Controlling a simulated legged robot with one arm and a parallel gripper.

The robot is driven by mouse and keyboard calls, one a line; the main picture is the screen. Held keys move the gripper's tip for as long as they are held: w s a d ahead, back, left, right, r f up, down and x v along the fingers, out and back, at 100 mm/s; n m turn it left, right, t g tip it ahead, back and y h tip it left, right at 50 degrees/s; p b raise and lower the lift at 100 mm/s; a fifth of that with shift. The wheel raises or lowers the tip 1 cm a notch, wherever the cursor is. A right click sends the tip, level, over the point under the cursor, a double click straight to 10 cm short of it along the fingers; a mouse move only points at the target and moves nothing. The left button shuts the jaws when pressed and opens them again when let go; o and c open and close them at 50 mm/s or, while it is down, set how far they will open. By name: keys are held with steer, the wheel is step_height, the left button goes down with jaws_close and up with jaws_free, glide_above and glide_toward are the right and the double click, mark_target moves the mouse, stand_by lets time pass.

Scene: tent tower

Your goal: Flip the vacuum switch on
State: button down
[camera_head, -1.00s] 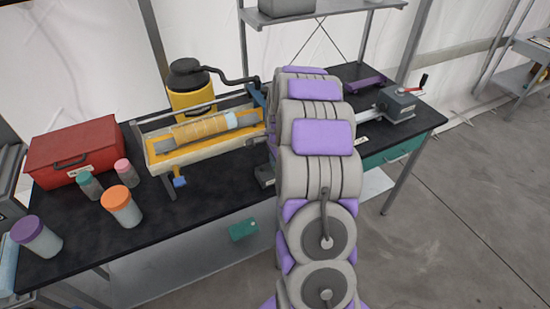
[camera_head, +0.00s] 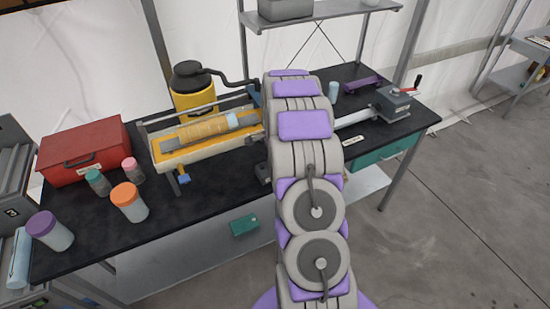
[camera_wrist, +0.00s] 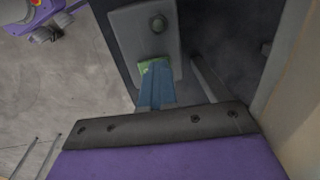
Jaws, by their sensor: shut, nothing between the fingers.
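In the wrist view, a grey switch box (camera_wrist: 140,25) has a round knob (camera_wrist: 158,23) at its upper end and a small green part (camera_wrist: 146,66) at its lower end. My gripper (camera_wrist: 156,72) has blue fingers, closed together with nothing between them. The fingertips overlap the green part in the picture; I cannot tell whether they touch it. In the head view, my arm hides the gripper and the box. A yellow vacuum (camera_head: 193,97) with a black top and hose stands behind the lathe-like machine (camera_head: 190,155).
The black workbench (camera_head: 100,225) holds a red toolbox (camera_head: 85,150), several lidded jars, including an orange-lidded one (camera_head: 128,203), and a grey crank device (camera_head: 393,102) at right. A light-blue cup (camera_head: 333,91) stands just beyond my arm. Concrete floor is clear at right.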

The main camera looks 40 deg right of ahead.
steer(key=shift+w+a+f, duration=0.15)
steer(key=shift+w+f, duration=0.05)
steer(key=shift+f, duration=0.25)
stand_by(0.9)
steer(key=shift+s+a+f, duration=0.1)
steer(key=shift+s, duration=0.15)
steer(key=shift+s+a+f, duration=0.3)
steer(key=shift+s+f, duration=0.1)
steer(key=shift+s, duration=0.2)
steer(key=shift+d+r+p, duration=0.15)
steer(key=shift+r+p, duration=0.15)
steer(key=shift+r, duration=0.1)
step_height(320, 180, up, 15)
steer(key=p, duration=0.2)
steer(key=shift+w, duration=0.25)
